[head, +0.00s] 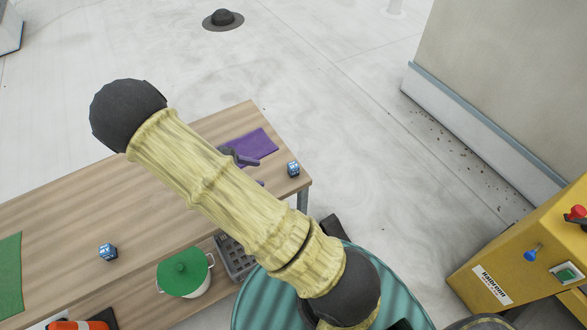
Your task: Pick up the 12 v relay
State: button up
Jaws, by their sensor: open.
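Two small blue block-shaped parts that look like relays are on the wooden table (60,225). One blue block (293,168) sits near the table's right end, and the other blue block (108,252) sits toward the left. Their markings are too small to read, so I cannot tell which is the 12 V relay. My gripper (260,172) shows partly from behind my arm, open, just left of the right block and apart from it. No object shows between the visible fingertips. My arm hides the middle of the table.
A purple cloth (257,142) lies beside my gripper, and a green cloth (10,275) at the far left. A green-lidded pot (183,272) and a grey crate (237,262) are at the table's near side. A teal drum (257,308) and yellow machine (515,255) stand at right.

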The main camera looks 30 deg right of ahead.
aim_at(288, 166)
jog(key=w+n+h, duration=0.1)
jog(key=f+n+t+h, duration=0.1)
jog(key=w+a, duration=0.1)
jog(key=shift+w+f+n+h, duration=0.25)
jog(key=shift+w+n+h, duration=0.05)
jog(key=shift+n+h, duration=0.1)
jog(key=p+x, duration=0.2)
jog(key=x, duration=1)
jog(key=shift+w+d+f+p, duration=0.1)
jog(key=shift+d+p, duration=0.05)
jog(key=shift+p, duration=0.25)
